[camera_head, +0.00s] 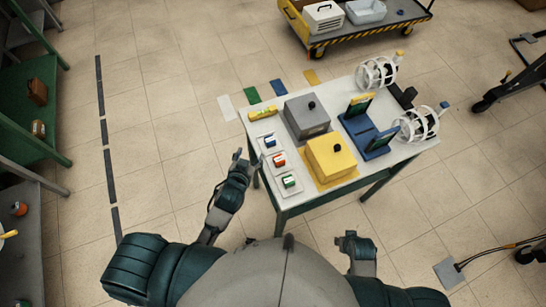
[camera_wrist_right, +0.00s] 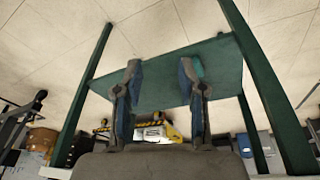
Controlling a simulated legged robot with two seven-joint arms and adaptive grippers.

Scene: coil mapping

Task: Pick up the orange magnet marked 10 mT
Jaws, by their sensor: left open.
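The orange-red magnet (camera_head: 279,160) sits in the middle of a row of three small blocks on white pads along the table's left edge. Its marking is too small to read. A blue block (camera_head: 270,141) is behind it and a green block (camera_head: 289,181) in front. My left gripper (camera_head: 246,159) is open and empty, just left of the table edge, apart from the magnet. My right gripper (camera_head: 354,238) is in front of the table; in the right wrist view its fingers (camera_wrist_right: 160,78) stand apart with nothing between them, below the table's underside.
The white table (camera_head: 318,188) also bears a grey box (camera_head: 307,122), a yellow box (camera_head: 332,160), a blue stand (camera_head: 368,137), two white cage-like coils (camera_head: 415,126) and a yellow level (camera_head: 263,113). Shelves (camera_head: 43,110) line the left. A cart (camera_head: 370,32) stands behind. Floor left of the table is clear.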

